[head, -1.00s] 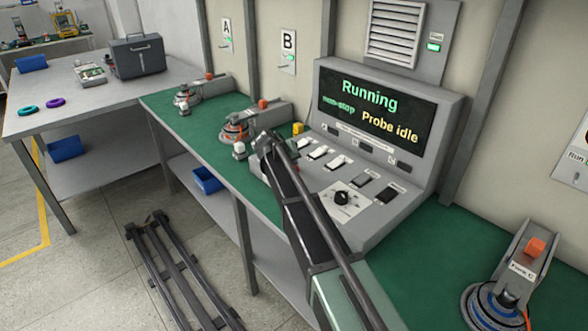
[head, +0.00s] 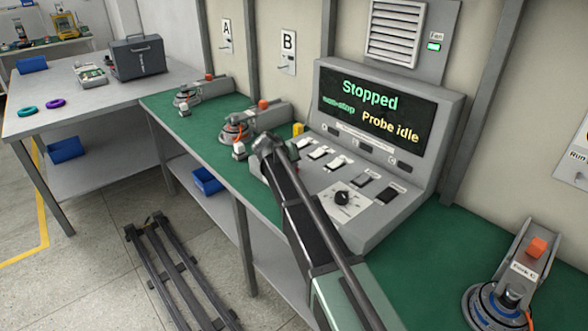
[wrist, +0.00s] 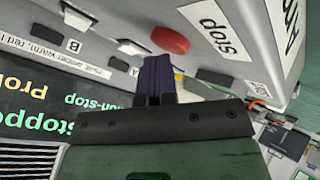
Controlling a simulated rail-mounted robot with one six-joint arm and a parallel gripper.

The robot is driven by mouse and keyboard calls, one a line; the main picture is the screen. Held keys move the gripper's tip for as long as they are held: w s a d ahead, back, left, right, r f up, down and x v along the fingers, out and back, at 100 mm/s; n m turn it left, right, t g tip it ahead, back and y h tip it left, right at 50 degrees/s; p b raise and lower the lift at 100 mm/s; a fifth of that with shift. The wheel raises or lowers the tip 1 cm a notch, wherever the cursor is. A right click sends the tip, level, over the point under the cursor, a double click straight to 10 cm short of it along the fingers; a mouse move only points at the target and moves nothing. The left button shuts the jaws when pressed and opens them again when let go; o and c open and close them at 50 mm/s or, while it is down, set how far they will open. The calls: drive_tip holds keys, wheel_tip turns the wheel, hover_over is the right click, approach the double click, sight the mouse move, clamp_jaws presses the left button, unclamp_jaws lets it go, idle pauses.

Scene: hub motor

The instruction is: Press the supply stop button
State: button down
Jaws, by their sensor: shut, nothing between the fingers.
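In the head view my gripper (head: 263,143) is at the console's left end and hides the button. The console screen (head: 370,105) reads "Stopped", "non-stop" and "Probe idle".
The console (head: 330,215) carries several switches and a black knob (head: 342,198). Motor fixtures stand on the green bench to the left, and another fixture (head: 515,275) stands at right. A grey case (head: 137,57) is on the left table (head: 60,115).

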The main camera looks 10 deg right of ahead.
drive_tip(key=shift+r, duration=0.1)
drive_tip(key=shift+r+p, duration=0.75)
drive_tip(key=shift+p, duration=0.1)
wheel_tip(320, 180, up, 5)
drive_tip(key=p, duration=0.5)
idle(0.3)
drive_tip(key=s+f+g+y, duration=0.2)
drive_tip(key=s+g+y, duration=0.1)
drive_tip(key=s, duration=1.6)
drive_tip(key=s+f+g+y, duration=0.2)
drive_tip(key=s+g+y, duration=0.1)
drive_tip(key=s, duration=1.6)
drive_tip(key=shift+d+f+n+y, duration=0.25)
drive_tip(key=shift+f+n+y, duration=0.05)
drive_tip(key=shift+f+y, duration=0.1)
